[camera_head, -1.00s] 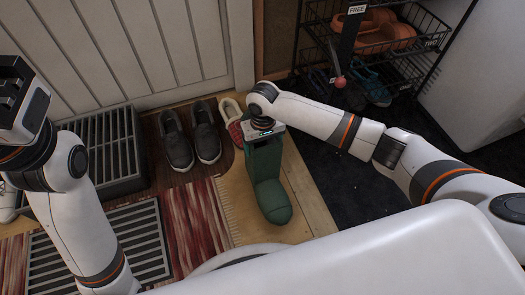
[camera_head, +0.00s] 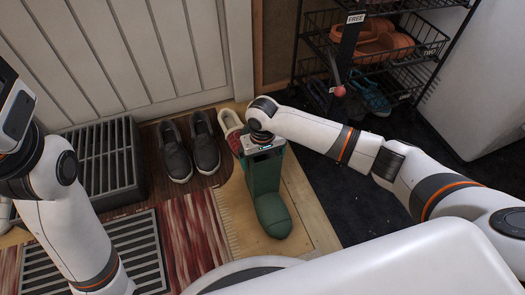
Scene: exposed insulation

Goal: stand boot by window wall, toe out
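A green boot (camera_head: 271,205) is upright in the camera_head view, its toe pointing toward me. It is over the light wood floor strip beside the red striped rug; I cannot tell whether its sole touches the floor. My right gripper (camera_head: 263,150) is at the top of the boot shaft, pointing down. Its fingers are hidden by the gripper body and the shaft, so its grip is not visible. My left gripper (camera_head: 8,110) is only partly in view at the left edge, away from the boot, with its fingertips out of frame.
Dark slip-on shoes (camera_head: 190,148) and a red patterned pair (camera_head: 231,130) stand by the white panelled wall (camera_head: 150,55). A dark slatted box (camera_head: 105,160) is at left. A wire shoe rack (camera_head: 385,50) stands at back right. Dark floor right of the boot is clear.

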